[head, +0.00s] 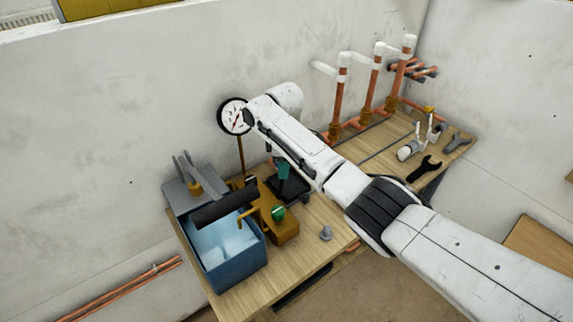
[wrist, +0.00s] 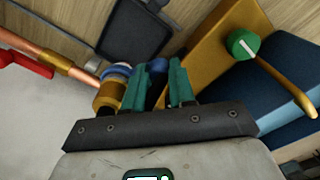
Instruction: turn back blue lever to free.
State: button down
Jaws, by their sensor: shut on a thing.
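My gripper (wrist: 157,80) has green fingers and is shut on the blue lever (wrist: 160,97), of which only a small dark blue part shows between the fingers. Beside the left finger is a brass valve fitting (wrist: 108,95) with a blue and pale ring, at the end of a copper pipe (wrist: 45,52). In the head view my gripper (head: 283,168) is low over the bench behind the pump, its green fingers partly seen. There the arm hides the lever. The lever's exact angle cannot be told.
A brass pump body (head: 284,232) with a green knob (head: 278,212) stands beside a blue water tub (head: 238,268). A pressure gauge (head: 234,116) rises close to my wrist. A red handle (wrist: 25,62) is at the left. Copper pipes (head: 375,80) and wrenches (head: 424,169) are at the bench's far end.

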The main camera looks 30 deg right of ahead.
jog(key=shift+w+a+m, duration=0.1)
jog(key=shift+a+m, duration=0.05)
jog(key=shift+m, duration=0.15)
dwell(0.4)
jog(key=c, duration=1.2)
grip_release()
notch_tip(320, 180, up, 11)
jog(key=shift+f+b, duration=0.1)
jog(key=shift+b, duration=0.5)
